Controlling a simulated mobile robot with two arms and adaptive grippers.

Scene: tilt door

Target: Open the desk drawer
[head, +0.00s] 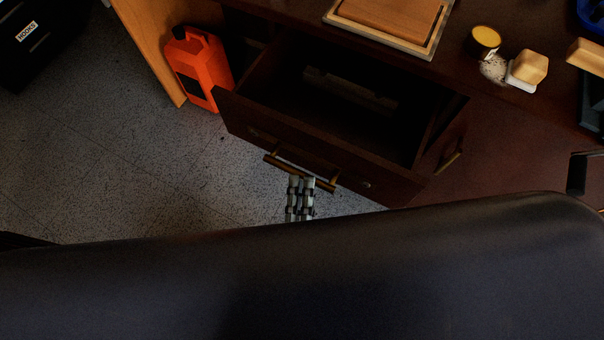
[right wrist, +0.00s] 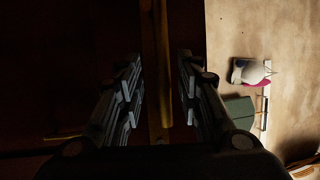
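The dark wood desk drawer (head: 350,173) stands pulled out from the desk, and its dark inside shows from above. Its brass bar handle (head: 286,167) runs along the front. My right gripper (head: 301,182) is at this handle, just in front of the drawer. In the right wrist view, the handle bar (right wrist: 156,70) runs between the two fingers, with gaps on both sides, so the gripper looks open around it. Contact with the bar cannot be made out. My left gripper is not in view. A large dark shape of my own body hides the lower part of the head view.
An orange canister (head: 198,72) stands on the floor left of the drawer. On the desk top lie a wooden board (head: 390,18), a yellow-topped jar (head: 485,39) and a wooden block (head: 530,66). Speckled floor (head: 130,170) is clear left of the drawer.

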